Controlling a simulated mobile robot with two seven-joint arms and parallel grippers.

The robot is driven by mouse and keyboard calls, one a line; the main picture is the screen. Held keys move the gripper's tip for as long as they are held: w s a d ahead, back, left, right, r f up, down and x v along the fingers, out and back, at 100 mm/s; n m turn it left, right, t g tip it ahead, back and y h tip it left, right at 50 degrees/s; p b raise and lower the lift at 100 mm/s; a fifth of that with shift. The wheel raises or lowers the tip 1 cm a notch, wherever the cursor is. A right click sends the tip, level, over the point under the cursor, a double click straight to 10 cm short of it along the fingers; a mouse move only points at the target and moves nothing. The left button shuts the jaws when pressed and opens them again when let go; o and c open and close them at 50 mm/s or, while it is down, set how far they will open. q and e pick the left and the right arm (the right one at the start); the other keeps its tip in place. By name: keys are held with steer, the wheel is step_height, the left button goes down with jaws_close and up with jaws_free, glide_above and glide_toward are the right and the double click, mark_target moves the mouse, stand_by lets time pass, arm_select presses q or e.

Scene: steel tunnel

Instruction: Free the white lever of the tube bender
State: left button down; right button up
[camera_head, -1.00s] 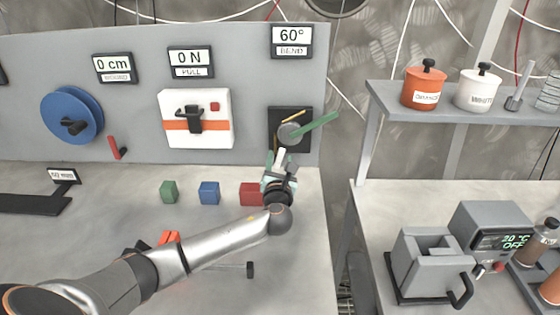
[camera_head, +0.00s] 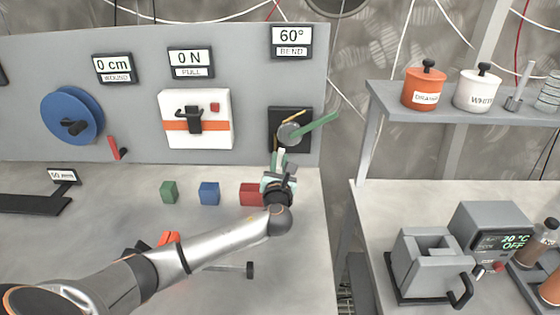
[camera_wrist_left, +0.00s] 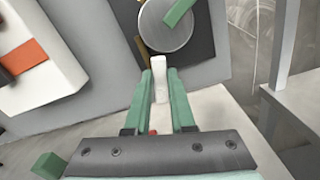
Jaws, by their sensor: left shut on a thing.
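The tube bender's round grey disc (camera_head: 291,134) sits on a black plate at the right end of the grey panel. A green handle (camera_head: 320,124) points up and right from it, and a yellow tube piece lies behind it. Below the disc hangs the short white lever (camera_wrist_left: 160,88). It also shows in the head view (camera_head: 281,156). My left gripper (camera_wrist_left: 159,76) is shut on the white lever, one green finger on each side. In the head view the gripper (camera_head: 278,170) is just below the disc. My right gripper is in neither view.
The bend display (camera_head: 290,41) reads 60°. A red block (camera_head: 249,194), a blue block (camera_head: 209,193) and a green block (camera_head: 169,191) stand on the bench, left of my gripper. A white box (camera_head: 197,119) and a blue spool (camera_head: 70,115) are on the panel.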

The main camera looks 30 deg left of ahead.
arm_select(q)
steer(key=shift+s+a+n+p, duration=0.15)
steer(key=shift+a+n+p, duration=0.1)
steer(key=shift+n, duration=0.55)
steer(key=shift+s+a+n+p, duration=0.15)
steer(key=shift+n+p, duration=0.1)
steer(key=shift+n, duration=0.55)
steer(key=c, duration=0.8)
jaws_free()
steer(key=shift+o, duration=0.2)
steer(key=v, duration=1.2)
steer(key=shift+s+d, duration=0.15)
steer(key=shift+s, duration=0.05)
